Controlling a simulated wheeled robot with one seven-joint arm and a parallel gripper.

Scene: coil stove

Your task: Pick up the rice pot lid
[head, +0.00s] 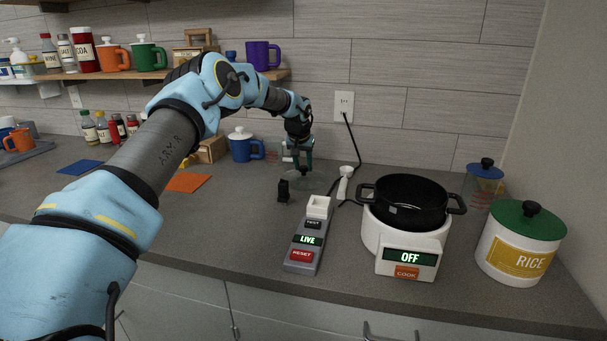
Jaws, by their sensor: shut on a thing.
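A see-through, faint disc that looks like the glass rice pot lid (312,183) is at the counter behind the grey control box. My gripper (301,167) is directly above it, pointing down and shut on its top. The knob is hidden between the fingers. I cannot tell whether the lid touches the counter or is just above it. The black pot (408,204) stands uncovered on the white coil stove (372,232), to the right of my gripper; the stove's display reads OFF.
The control box (302,268) reading LIVE stands in front of my gripper. A white plug-like handle (345,183) and black cord are right of it. A small black object (283,191) is close left. The rice canister (516,250) with a green lid stands far right.

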